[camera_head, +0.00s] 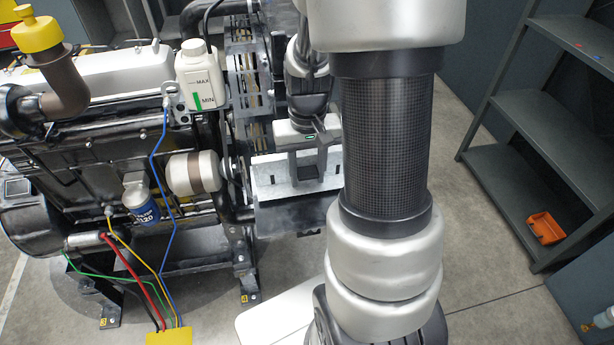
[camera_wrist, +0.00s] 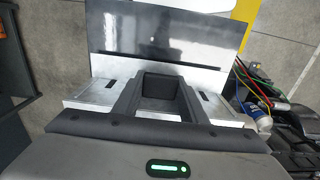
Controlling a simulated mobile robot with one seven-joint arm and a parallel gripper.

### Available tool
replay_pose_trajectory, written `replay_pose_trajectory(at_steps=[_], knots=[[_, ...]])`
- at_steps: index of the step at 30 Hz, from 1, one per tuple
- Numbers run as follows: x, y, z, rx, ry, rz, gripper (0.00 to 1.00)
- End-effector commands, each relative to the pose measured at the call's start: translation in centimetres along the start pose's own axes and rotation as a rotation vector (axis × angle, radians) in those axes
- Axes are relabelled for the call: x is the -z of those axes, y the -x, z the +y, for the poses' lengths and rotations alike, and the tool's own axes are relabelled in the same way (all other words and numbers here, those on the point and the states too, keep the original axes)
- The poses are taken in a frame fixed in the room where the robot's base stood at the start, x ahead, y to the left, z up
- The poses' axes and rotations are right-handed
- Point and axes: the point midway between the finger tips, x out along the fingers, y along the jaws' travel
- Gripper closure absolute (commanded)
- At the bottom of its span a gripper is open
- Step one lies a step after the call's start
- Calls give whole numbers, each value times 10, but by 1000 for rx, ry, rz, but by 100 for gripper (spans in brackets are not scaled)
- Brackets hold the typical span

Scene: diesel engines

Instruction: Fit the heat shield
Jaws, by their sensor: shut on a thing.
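The heat shield (camera_head: 275,181) is a bright silver metal plate with dark slots, at the right end of the engine in the head view. It also shows in the wrist view (camera_wrist: 96,92), spanning both sides of the jaws. My gripper (camera_head: 306,172) points down and is shut on the shield near its middle; the dark fingers show in the wrist view (camera_wrist: 162,95). The engine (camera_head: 90,150) stands at the left. I cannot tell whether the shield touches the engine, as my arm hides its right end.
A white MAX/MIN bottle (camera_head: 203,78), a beige cylinder (camera_head: 192,172) and a blue filter (camera_head: 141,203) are close left of the shield. Coloured wires (camera_head: 160,200) hang at the engine's front. Grey shelves (camera_head: 540,120) with an orange bin (camera_head: 545,228) stand right. Floor between is clear.

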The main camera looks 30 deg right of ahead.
Motion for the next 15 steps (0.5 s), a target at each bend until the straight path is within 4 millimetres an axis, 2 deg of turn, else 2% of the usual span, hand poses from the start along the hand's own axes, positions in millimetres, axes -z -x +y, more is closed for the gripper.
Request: replay_pose_trajectory(at_steps=[2,13,14,15], knots=[[0,-10,0,0,0,-1,100],[1,-16,0,0,1,2,100],[0,-16,0,0,1,1,60],[0,-14,0,0,1,1,54]])
